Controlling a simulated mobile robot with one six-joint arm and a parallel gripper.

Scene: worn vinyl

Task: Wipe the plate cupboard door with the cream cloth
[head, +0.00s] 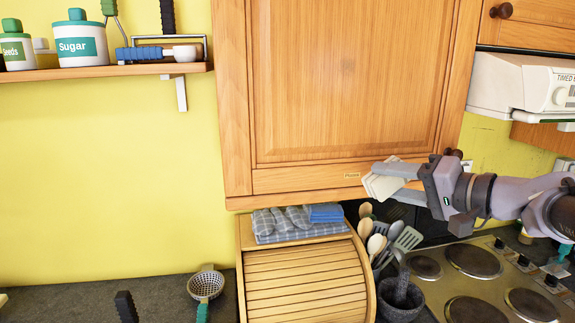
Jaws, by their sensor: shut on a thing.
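The plate cupboard door (345,80) is a wooden panelled door, shut, on the wall cupboard in the head view. My gripper (393,181) comes in from the right and is shut on the cream cloth (376,186). The cloth is in front of the door's lower right part, just right of the label. I cannot tell whether it touches the door. The gripper hides part of the cloth and the door's lower right corner.
Below stand a wooden roll-top bread bin (305,285) with folded cloths (290,220) on top, and a dark utensil pot (400,297). The hob (480,275) lies below my arm. A white appliance (520,85) is at right. A shelf (110,72) with canisters is at left.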

